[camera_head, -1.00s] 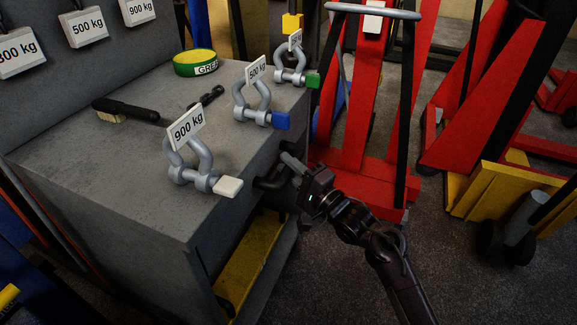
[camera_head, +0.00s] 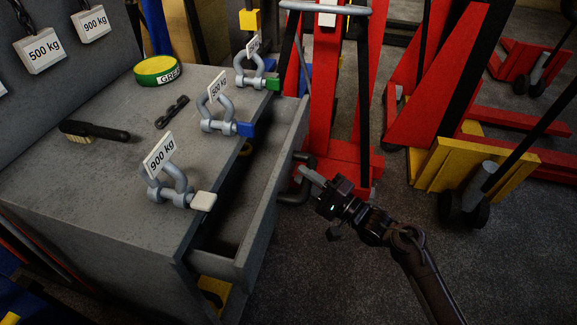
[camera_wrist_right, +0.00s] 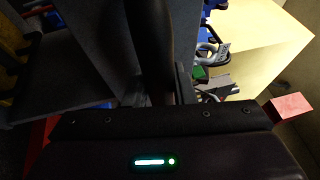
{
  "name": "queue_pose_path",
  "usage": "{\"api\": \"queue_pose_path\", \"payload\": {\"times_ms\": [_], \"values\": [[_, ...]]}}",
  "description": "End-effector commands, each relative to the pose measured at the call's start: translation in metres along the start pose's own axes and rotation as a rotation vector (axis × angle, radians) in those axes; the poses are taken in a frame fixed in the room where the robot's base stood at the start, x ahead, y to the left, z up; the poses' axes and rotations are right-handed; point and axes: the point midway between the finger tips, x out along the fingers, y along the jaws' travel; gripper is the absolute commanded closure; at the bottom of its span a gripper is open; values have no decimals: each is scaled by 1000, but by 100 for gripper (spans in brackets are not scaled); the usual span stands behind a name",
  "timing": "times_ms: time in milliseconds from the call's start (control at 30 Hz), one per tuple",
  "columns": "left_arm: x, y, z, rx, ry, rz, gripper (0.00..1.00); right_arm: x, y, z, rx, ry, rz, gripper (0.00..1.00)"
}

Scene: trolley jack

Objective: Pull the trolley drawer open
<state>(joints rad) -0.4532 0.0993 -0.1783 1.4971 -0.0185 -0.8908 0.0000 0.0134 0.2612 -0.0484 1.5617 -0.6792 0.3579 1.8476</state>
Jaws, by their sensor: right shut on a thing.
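The grey trolley (camera_head: 85,185) stands at the left in the head view. Its drawer (camera_head: 262,222) sticks out to the right of the trolley top, and part of its inside shows. A dark handle (camera_head: 298,180) is on the drawer's front. My right gripper (camera_head: 308,177) is shut on the handle, its arm coming in from the lower right. In the right wrist view a dark bar (camera_wrist_right: 152,60) runs down to the gripper body; the fingertips are hard to make out there. My left gripper is not in view.
Several grey shackles with weight tags, one tagged 900 kg (camera_head: 170,185), stand along the trolley top's right edge. A brush (camera_head: 95,131) and a green and yellow tape roll (camera_head: 160,71) lie there too. Red jacks (camera_head: 345,150) stand behind. Grey floor (camera_head: 370,270) is clear at the lower right.

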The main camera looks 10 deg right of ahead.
Motion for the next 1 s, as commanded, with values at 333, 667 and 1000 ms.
{"api": "queue_pose_path", "payload": {"times_ms": [333, 667, 1000], "values": [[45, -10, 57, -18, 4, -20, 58, -59, -15, -24, 2, 2, 7, 100], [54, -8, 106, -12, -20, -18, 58, -125, -28, -52, 1, 3, 7, 100], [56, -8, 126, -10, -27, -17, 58, -160, -34, -66, 1, 1, 3, 100]]}}
